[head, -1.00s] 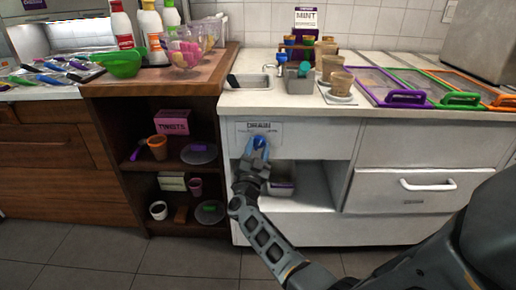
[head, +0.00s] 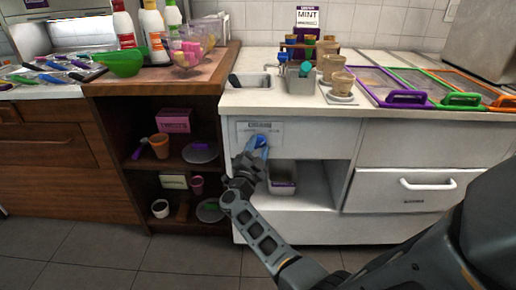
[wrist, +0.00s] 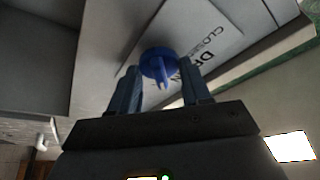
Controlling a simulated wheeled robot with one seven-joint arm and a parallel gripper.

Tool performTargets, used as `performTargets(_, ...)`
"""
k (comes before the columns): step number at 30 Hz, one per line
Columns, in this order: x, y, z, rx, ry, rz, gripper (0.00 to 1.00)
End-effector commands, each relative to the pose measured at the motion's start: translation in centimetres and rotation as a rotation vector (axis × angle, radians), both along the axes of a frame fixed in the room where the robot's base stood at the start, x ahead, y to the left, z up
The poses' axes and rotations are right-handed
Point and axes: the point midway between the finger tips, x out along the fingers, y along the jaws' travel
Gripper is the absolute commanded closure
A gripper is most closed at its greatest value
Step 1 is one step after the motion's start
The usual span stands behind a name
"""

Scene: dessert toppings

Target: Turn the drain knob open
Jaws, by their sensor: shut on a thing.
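The blue drain knob (head: 258,141) is on a white label plate (head: 285,134) on the front of the white counter, below the small sink. In the wrist view the knob (wrist: 157,63) has a raised bar, seen slanting slightly, and the label beside it shows part of "CLOSE" and "DRAIN". My gripper (head: 257,153) reaches up to the knob from below. In the wrist view my gripper's two fingers (wrist: 158,78) stand on either side of the knob and are shut on it. The exact contact is hard to see.
An open cubby (head: 310,184) below the plate holds a grey container (head: 282,186). A dark wooden shelf (head: 140,187) with cups and lids stands close on the left. A drawer with a white handle (head: 428,185) is on the right. The floor in front is clear.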

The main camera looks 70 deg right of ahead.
Motion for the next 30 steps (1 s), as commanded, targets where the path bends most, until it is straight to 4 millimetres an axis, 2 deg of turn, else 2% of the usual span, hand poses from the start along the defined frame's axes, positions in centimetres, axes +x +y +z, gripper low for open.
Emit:
performTargets(4,-0.1,-0.1,0.0,0.0,-0.002,-0.002,0.83)
performTargets(5,-0.1,-0.1,0.0,0.0,-0.002,-0.002,0.51)
performTargets(12,0.0,0.0,0.0,-0.001,0.0,-0.001,0.28)
performTargets(22,-0.1,0.6,-0.1,0.0,0.001,0.001,0.28)
performTargets(30,-0.5,4.6,-1.2,0.0,0.003,0.002,0.28)
